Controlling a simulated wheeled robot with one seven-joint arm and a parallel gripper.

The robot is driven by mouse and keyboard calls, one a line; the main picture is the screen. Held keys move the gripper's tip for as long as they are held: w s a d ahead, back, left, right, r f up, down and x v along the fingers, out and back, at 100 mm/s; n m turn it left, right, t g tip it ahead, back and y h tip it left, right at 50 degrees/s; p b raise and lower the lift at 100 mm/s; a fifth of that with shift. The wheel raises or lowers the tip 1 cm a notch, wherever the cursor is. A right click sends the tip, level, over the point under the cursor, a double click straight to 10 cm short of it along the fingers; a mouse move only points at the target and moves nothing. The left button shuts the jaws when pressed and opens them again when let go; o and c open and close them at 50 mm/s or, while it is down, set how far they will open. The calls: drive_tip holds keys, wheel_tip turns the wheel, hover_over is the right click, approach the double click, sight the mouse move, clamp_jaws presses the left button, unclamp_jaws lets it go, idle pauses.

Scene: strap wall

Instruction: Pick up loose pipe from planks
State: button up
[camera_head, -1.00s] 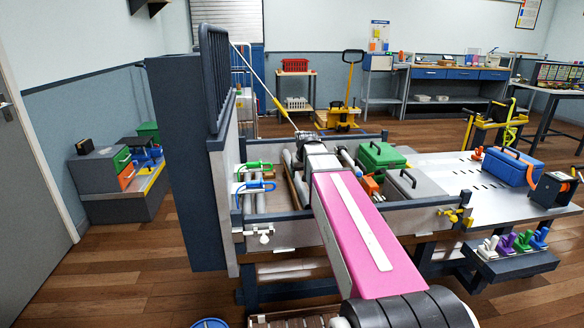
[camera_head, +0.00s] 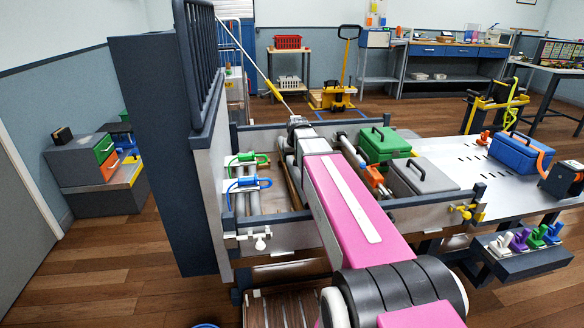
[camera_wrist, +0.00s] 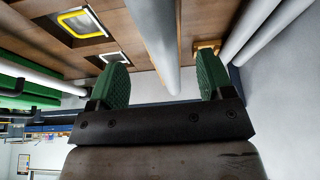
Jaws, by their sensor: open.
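In the wrist view a grey pipe (camera_wrist: 156,38) lies along brown planks (camera_wrist: 105,18). My gripper (camera_wrist: 160,88), with green pads, is open and empty. The pipe lines up with the gap between its two fingers; I cannot tell whether its near end is between them or just beyond. In the head view my pink arm reaches over the tray-like bed (camera_head: 290,222), and my gripper's fingers cannot be made out there. A strip of brown plank (camera_head: 291,188) shows beside my arm. The pipe is hidden or cannot be singled out there.
Other pipes (camera_wrist: 252,35) lie at the right in the wrist view. A green case (camera_head: 383,144) and a grey case (camera_head: 424,176) stand right of my arm. A tall dark panel (camera_head: 165,150) borders the left.

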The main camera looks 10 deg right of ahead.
drive_tip(key=shift+x, duration=3.05)
drive_tip(key=shift+w+r, duration=0.1)
drive_tip(key=shift+c, duration=0.3)
drive_tip(key=c, duration=1.1)
